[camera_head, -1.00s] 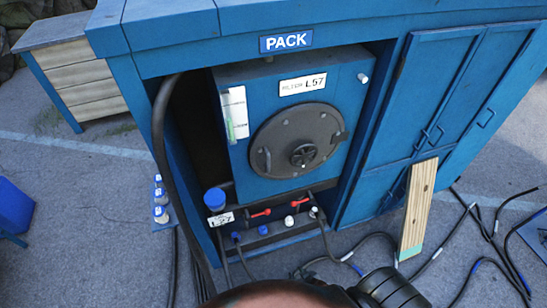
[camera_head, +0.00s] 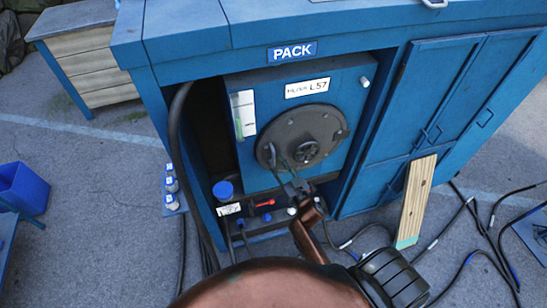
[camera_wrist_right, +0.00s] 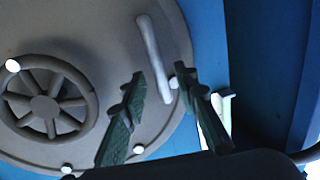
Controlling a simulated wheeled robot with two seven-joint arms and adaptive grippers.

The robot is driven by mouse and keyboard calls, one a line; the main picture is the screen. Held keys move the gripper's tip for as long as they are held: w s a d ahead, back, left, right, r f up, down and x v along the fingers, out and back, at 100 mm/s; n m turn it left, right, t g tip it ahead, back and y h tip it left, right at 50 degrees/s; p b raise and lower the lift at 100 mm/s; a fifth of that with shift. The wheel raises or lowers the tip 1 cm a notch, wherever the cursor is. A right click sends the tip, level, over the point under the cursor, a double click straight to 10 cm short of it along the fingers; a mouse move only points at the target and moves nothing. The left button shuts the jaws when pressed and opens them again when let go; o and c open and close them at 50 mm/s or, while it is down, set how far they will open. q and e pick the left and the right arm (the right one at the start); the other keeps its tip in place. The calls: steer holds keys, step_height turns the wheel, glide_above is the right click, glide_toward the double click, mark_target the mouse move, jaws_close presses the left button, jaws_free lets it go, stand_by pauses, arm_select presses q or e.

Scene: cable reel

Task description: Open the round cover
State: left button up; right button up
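The round cover (camera_head: 325,121) is a dark grey disc on the front of the blue filter box and looks shut. A handwheel (camera_head: 307,152) sits near its middle; the wheel also shows in the right wrist view (camera_wrist_right: 44,104). A bar handle (camera_wrist_right: 153,58) stands near the cover's rim in the right wrist view. My right gripper (camera_head: 281,160) is in front of the cover's lower left part in the head view. In the right wrist view its two fingers (camera_wrist_right: 160,76) are apart, with the handle at and beyond their tips. Contact cannot be told. My left gripper is not in view.
The box sits in a blue cabinet marked PACK (camera_head: 292,52). Below it are a red valve lever (camera_head: 265,203) and a blue cap (camera_head: 223,190). A wooden plank (camera_head: 416,200) leans at the right doors. Cables (camera_head: 485,225) lie on the ground at right.

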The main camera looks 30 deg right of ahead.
mark_target(274, 159)
steer(key=shift+w, duration=1.8)
jaws_close()
